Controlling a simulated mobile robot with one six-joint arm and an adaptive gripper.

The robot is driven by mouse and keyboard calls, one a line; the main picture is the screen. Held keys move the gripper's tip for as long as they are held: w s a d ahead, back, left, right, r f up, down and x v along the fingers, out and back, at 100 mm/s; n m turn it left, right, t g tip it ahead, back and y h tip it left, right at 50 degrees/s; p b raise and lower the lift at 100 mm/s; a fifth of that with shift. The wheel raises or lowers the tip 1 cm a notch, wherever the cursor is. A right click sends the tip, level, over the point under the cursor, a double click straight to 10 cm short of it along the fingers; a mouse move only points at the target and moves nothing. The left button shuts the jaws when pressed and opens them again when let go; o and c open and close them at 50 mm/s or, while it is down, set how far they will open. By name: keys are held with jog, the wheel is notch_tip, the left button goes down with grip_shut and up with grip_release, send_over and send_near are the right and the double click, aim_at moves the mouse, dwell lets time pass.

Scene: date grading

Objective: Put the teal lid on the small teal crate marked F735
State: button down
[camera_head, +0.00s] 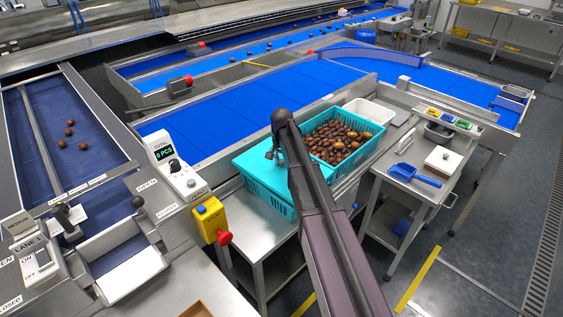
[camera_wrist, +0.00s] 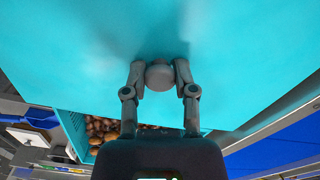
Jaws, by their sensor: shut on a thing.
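The teal lid (camera_head: 254,164) is a flat sheet with a round grey knob (camera_wrist: 160,76). My gripper (camera_wrist: 160,78) is shut on this knob, one finger on each side. The lid (camera_wrist: 70,50) fills most of the wrist view. In the head view my gripper (camera_head: 273,153) is at the lid, partly hidden by my arm. A small teal crate (camera_head: 274,201) with slotted walls shows just under the lid, its right part behind my arm. I cannot tell whether the lid touches its rim. No F735 mark is legible.
An open teal crate full of dates (camera_head: 372,146) stands close on the right. A white tub (camera_head: 368,112) is behind it. A yellow stop box with a red button (camera_head: 212,222) is at the front left. A blue conveyor (camera_head: 260,110) runs behind. A steel cart (camera_head: 425,175) stands to the right.

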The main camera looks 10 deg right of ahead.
jog(key=shift+f+b, duration=0.75)
jog(key=shift+f, duration=0.25)
jog(key=shift+f+b, duration=0.3)
dwell(1.4)
jog(key=shift+c, duration=1.7)
grip_release()
jog(key=o, duration=0.3)
jog(key=shift+o, duration=0.2)
jog(key=shift+r+p, duration=3.55)
jog(key=shift+s, duration=0.15)
